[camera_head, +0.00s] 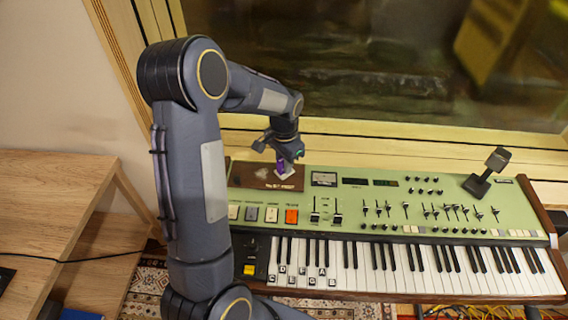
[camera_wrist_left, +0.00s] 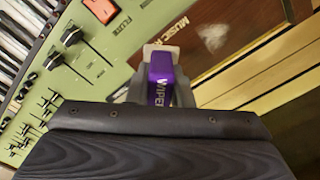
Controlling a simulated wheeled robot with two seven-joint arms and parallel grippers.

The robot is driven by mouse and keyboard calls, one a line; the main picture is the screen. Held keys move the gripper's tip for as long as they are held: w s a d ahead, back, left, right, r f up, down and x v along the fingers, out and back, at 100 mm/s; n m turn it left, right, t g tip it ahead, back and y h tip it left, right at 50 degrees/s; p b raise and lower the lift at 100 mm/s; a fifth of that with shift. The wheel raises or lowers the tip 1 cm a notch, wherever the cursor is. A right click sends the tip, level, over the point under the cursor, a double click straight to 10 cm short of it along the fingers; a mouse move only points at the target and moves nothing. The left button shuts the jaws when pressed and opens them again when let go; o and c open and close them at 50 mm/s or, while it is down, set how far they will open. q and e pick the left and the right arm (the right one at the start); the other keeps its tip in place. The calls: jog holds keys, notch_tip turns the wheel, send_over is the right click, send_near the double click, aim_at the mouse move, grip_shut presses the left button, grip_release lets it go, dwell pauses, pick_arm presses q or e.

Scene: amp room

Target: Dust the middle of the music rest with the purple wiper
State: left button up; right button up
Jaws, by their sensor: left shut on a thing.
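The music rest (camera_head: 243,179) is a dark brown panel at the left end of the green keyboard's top. Its lettering partly shows in the left wrist view (camera_wrist_left: 182,25). A pale dusty smudge (camera_head: 262,173) lies near its middle and also shows in the left wrist view (camera_wrist_left: 212,36). My left gripper (camera_head: 284,158) is shut on the purple wiper (camera_wrist_left: 160,75), which has a white pad (camera_head: 286,173). The wiper is at the right part of the rest, right of the smudge. I cannot tell whether the pad touches the panel. My right gripper is not in view.
The green keyboard (camera_head: 340,205) has sliders, buttons and a small black stand (camera_head: 488,171) on its top right. A window ledge (camera_head: 400,150) runs behind it. A wooden desk (camera_head: 60,200) stands on the left. Cables lie on the floor at the lower right.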

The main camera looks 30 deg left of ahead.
pick_arm(q)
jog(key=shift+r+p, duration=1.05)
jog(key=shift+r, duration=0.45)
